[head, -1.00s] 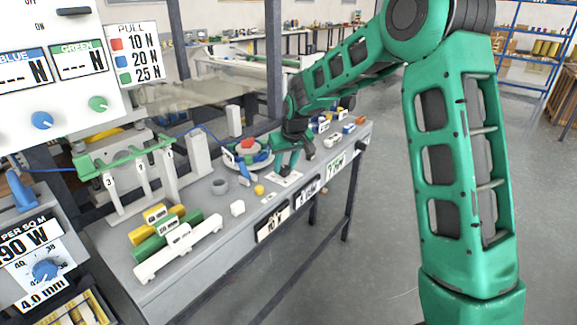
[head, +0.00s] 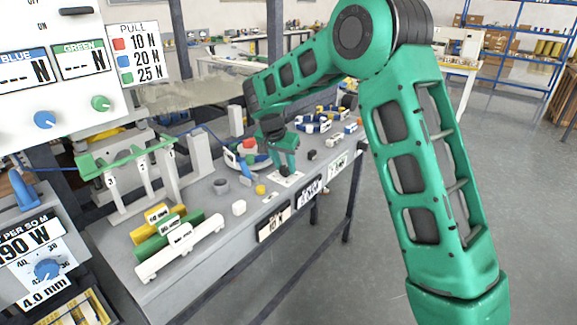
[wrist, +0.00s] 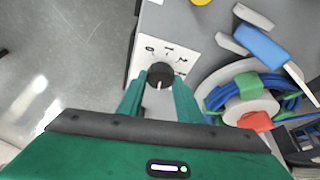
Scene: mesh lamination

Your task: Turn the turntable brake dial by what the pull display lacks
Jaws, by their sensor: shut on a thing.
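The brake dial, a black knob (wrist: 160,74) with a pale pointer line, sits on a white scale plate (wrist: 152,48) at the bench edge. My gripper (wrist: 160,92) is shut on the knob, one green finger on each side. In the head view my gripper (head: 286,168) reaches down over the plate and hides the knob. The turntable (wrist: 243,108) stands beside it with red, green and blue pieces. The display panel shows dashes before N for blue (head: 25,72) and green (head: 85,62). The pull chart (head: 138,55) reads red 10 N, blue 20 N, green 25 N.
The bench (head: 205,265) holds yellow, green and white rolls (head: 180,247), a grey ring (head: 221,186) and a small yellow piece (head: 260,189). Numbered posts (head: 145,177) stand behind. A meter with a blue knob (head: 47,269) is at lower left. Floor at right is clear.

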